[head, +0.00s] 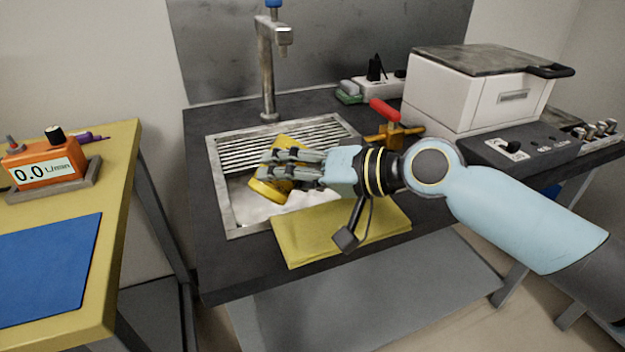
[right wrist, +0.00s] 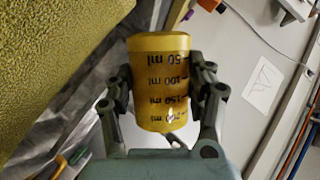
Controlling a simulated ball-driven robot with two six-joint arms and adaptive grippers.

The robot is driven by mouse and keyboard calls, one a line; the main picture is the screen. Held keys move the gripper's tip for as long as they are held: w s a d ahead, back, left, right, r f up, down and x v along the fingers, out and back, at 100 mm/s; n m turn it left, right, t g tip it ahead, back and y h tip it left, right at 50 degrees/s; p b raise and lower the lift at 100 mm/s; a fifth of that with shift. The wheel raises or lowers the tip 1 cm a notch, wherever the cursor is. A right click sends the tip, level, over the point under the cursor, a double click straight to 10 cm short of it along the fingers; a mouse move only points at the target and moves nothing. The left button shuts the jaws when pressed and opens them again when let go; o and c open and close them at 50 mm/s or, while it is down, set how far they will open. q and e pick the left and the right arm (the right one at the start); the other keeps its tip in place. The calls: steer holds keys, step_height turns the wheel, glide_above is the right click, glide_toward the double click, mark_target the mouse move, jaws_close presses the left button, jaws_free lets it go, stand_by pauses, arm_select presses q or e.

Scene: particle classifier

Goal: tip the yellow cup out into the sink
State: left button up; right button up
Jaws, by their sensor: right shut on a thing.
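The yellow cup (head: 266,190) is over the metal sink (head: 226,200), tilted, partly hidden behind my right fingers. My right gripper (head: 272,168) is shut on its sides. In the right wrist view the yellow cup (right wrist: 160,85) sits between both fingers of my right gripper (right wrist: 163,95), with dark ml marks on its wall and a plain yellow end at the top of the picture. I cannot tell whether anything is inside it. White material (head: 290,204) shows low in the sink, below the cup. My left gripper is not in view.
A faucet (head: 267,70) stands behind the sink. A folded yellow cloth (head: 310,240) lies at the counter's front edge. A yellow table (head: 122,165) is at left.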

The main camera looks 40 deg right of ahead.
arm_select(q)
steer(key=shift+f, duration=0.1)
arm_select(e)
steer(key=shift+r+m, duration=0.2)
steer(key=shift+m, duration=0.1)
arm_select(q)
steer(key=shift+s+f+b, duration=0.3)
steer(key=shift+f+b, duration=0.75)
steer(key=shift+b, duration=0.05)
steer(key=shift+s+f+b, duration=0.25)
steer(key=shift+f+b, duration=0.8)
arm_select(e)
steer(key=shift+d+f+m+y, duration=0.15)
steer(key=shift+f+m+y, duration=0.5)
steer(key=shift+m+y, duration=0.45)
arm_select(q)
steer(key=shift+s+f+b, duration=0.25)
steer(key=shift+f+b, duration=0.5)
arm_select(e)
steer(key=shift+w+d+r+m+t, duration=0.2)
steer(key=shift+d+r+m+t, duration=0.15)
steer(key=shift+d+m, duration=0.35)
